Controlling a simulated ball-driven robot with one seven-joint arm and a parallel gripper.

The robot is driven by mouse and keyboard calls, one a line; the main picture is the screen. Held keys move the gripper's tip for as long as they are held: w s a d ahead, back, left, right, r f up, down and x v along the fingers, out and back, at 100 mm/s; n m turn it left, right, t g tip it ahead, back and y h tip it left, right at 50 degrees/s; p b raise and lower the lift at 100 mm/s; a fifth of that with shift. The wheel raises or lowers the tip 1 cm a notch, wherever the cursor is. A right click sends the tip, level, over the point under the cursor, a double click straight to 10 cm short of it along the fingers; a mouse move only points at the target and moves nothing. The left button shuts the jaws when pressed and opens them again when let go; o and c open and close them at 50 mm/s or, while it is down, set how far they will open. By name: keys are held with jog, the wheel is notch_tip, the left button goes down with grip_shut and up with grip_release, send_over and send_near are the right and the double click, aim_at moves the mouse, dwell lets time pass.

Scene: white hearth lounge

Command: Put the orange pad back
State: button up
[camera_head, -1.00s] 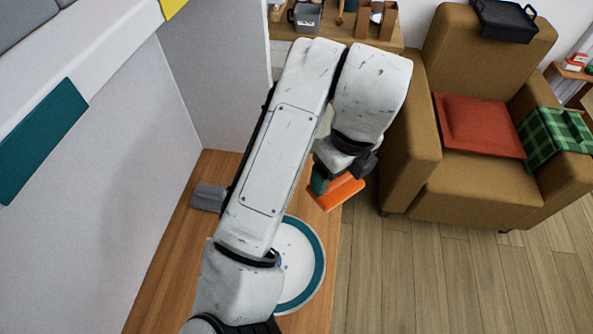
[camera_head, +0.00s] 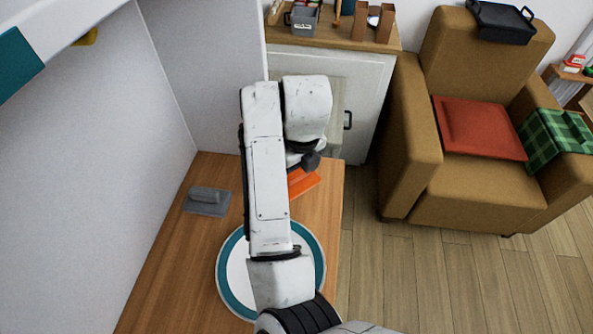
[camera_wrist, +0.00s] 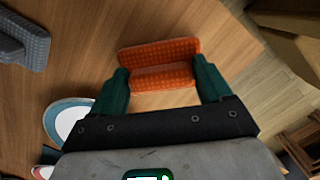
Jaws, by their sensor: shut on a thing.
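The orange pad (camera_wrist: 160,52), a flat rectangle with a raised grip block, is between the two dark green fingers of my gripper (camera_wrist: 160,76). The fingers are shut on the block's two ends. In the head view the pad (camera_head: 306,183) shows partly, over the right edge part of the wooden tabletop (camera_head: 172,265). My arm hides the rest of it and my fingers there. I cannot tell whether the pad touches the wood.
A similar grey pad (camera_head: 207,201) lies to the left on the wood; it also shows in the wrist view (camera_wrist: 22,42). A teal-rimmed white plate (camera_head: 232,283) stands nearer. A white wall (camera_head: 85,170) bounds the left; a brown armchair (camera_head: 470,185) stands right, beyond open floor.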

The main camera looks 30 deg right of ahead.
aim_at(300, 182)
jog(key=shift+f, duration=0.35)
jog(key=shift+f, duration=0.15)
jog(key=o, duration=0.9)
jog(key=shift+o, duration=0.2)
notch_tip(300, 182, up, 12)
jog(key=s+p, duration=0.1)
jog(key=p, duration=0.1)
jog(key=shift+s+p, duration=0.25)
jog(key=shift+p, duration=0.05)
jog(key=shift+d, duration=0.1)
